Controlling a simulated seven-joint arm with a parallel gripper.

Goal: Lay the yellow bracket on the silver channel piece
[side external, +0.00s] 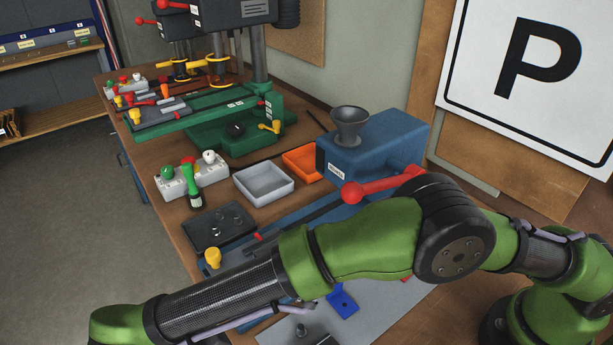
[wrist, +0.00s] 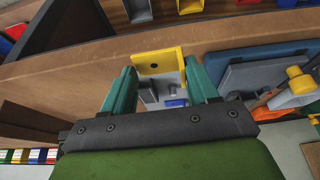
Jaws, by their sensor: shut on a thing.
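In the wrist view my gripper (wrist: 159,72) has its two teal fingers on either side of a flat yellow bracket (wrist: 158,62) with a dark hole. The fingers are shut on the bracket, which is held at the fingertips. Beyond it, between the fingers, small grey shapes and a blue part (wrist: 176,103) show on a light surface. I cannot tell for sure which grey piece is the silver channel piece. In the side view my gripper is out of sight, and so is the yellow bracket.
In the side view, a grey plate (side external: 385,318) carries a blue bracket (side external: 343,303) and a small metal cylinder (side external: 301,330), partly behind my arm. A blue machine (side external: 385,150) with a red lever (side external: 380,187), a grey tray (side external: 263,183) and an orange tray (side external: 303,162) stand farther back.

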